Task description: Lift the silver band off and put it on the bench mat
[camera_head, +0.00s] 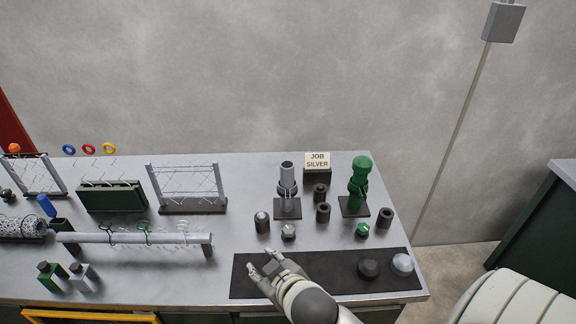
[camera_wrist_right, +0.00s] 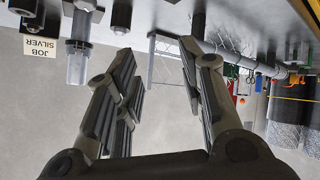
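A grey-silver post (camera_head: 287,174) stands upright on a dark square base at the back middle of the bench. A wider silver band (camera_head: 287,189) appears to sit around its middle. The post also shows in the right wrist view (camera_wrist_right: 78,68), where the picture is upside down. The bench mat (camera_head: 240,277) is a dark strip along the front right. My right gripper (camera_head: 264,268) is over the mat's left part, in front of the post. It is open and empty, and its spread fingers also show in the wrist view (camera_wrist_right: 160,65). My left gripper is not in view.
A green post (camera_head: 361,175) stands right of the silver one, with a JOB SILVER sign (camera_head: 317,161) between. Several dark cylinders (camera_head: 323,212) stand around them. A dark knob (camera_head: 368,268) and a silver knob (camera_head: 402,264) occupy the mat's right end. Wire frames (camera_head: 187,183) are left.

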